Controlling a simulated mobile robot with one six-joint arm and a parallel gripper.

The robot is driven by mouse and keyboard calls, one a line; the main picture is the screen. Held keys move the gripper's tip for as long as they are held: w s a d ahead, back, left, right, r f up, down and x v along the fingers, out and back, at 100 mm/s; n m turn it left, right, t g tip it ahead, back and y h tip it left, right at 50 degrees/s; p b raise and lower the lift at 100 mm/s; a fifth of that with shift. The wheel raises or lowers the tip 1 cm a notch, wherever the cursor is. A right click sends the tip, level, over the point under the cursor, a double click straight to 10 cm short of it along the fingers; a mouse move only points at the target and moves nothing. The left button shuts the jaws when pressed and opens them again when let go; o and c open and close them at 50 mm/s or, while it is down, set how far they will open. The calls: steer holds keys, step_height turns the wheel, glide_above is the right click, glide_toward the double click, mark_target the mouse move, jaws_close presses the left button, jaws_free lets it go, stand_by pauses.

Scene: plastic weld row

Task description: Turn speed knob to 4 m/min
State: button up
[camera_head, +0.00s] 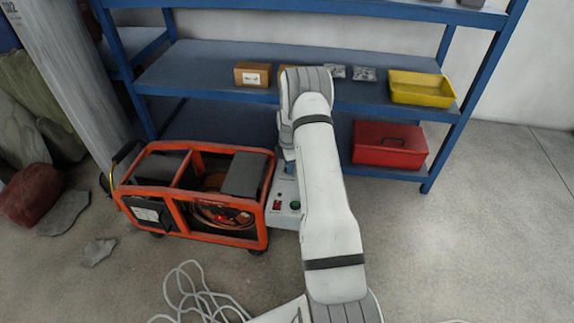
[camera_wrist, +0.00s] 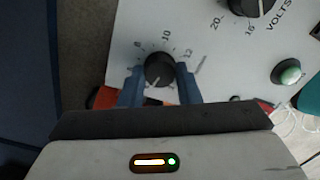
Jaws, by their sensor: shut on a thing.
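The speed knob (camera_wrist: 159,69) is black and round, on a light grey control panel (camera_wrist: 225,50) with a printed number scale around it. In the wrist view 6, 8, 10 and 12 can be read above it; the lower marks are hidden. A pale pointer line shows at its lower left side, but the value it points to cannot be read. My gripper (camera_wrist: 160,80) has its two blue fingers on either side of the knob, shut on it. In the head view the control box (camera_head: 284,205) stands beside the orange machine, and my arm hides the knob.
A second black knob (camera_wrist: 252,5) marked VOLTS and a green button (camera_wrist: 289,72) sit on the same panel. An orange framed machine (camera_head: 195,190) is at the left. Blue shelving (camera_head: 215,65) stands behind, with a yellow bin (camera_head: 420,88) and red toolbox (camera_head: 388,145). A pale cable (camera_head: 200,295) lies on the floor.

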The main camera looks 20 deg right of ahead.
steer(key=shift+w+d+r, duration=0.15)
steer(key=shift+w+r, duration=0.05)
steer(key=shift+w, duration=0.05)
steer(key=o, duration=0.7)
steer(key=shift+o, duration=1.3)
steer(key=shift+s+f, duration=0.15)
step_height(320, 180, up, 8)
steer(key=shift+f+p, duration=0.1)
steer(key=shift+p, duration=0.95)
